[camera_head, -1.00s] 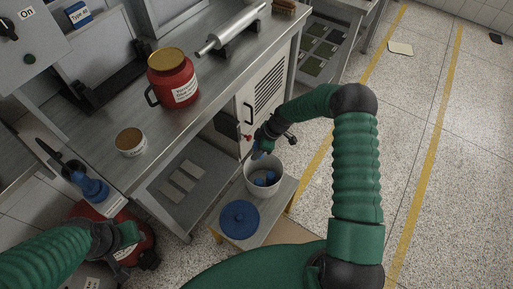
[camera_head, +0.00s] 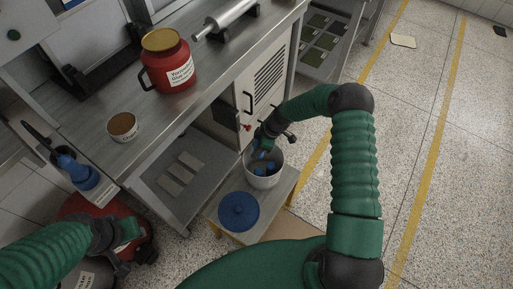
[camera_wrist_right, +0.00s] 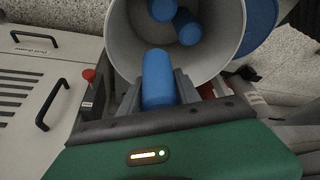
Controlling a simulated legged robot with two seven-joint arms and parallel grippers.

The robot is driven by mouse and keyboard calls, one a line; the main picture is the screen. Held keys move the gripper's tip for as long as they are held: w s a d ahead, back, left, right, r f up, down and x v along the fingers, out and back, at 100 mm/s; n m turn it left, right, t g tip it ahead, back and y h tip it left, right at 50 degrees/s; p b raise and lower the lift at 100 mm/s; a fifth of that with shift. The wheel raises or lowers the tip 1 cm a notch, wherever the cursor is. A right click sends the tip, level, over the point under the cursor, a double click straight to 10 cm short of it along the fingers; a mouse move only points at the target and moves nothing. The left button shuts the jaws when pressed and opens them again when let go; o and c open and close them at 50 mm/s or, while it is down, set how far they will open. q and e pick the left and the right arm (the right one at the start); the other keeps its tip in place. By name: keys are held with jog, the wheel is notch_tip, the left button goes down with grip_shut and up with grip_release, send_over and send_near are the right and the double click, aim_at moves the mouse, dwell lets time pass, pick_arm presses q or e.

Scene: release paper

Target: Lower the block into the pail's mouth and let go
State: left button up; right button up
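The grey-white pail (camera_head: 250,177) stands on a small low table, its mouth facing up. In the right wrist view the pail (camera_wrist_right: 125,35) fills the upper middle, with blue blocks (camera_wrist_right: 187,27) inside it. My right gripper (camera_head: 262,150) is over the near-left part of the pail's mouth. In the right wrist view a blue cylindrical block (camera_wrist_right: 157,78) sits between the two grey fingers of this gripper (camera_wrist_right: 158,90), which look closed on it. The block's far end shows against the pail's inside. My left gripper (camera_head: 128,240) is at the lower left, far from the pail; its fingers are unclear.
A round blue lid (camera_head: 239,212) lies on the low table (camera_head: 272,222) beside the pail. The metal bench (camera_head: 150,115) carries a red jar (camera_head: 175,72) and a small tin (camera_head: 122,127). A cabinet (camera_head: 268,90) with handles is close behind my right gripper. Open floor lies to the right.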

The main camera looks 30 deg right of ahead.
jog(key=o, duration=0.3)
jog(key=shift+s+f, duration=0.1)
jog(key=shift+s, duration=0.05)
jog(key=shift+p+v, duration=1.45)
jog(key=shift+v, duration=6.95)
jog(key=shift+a, duration=0.1)
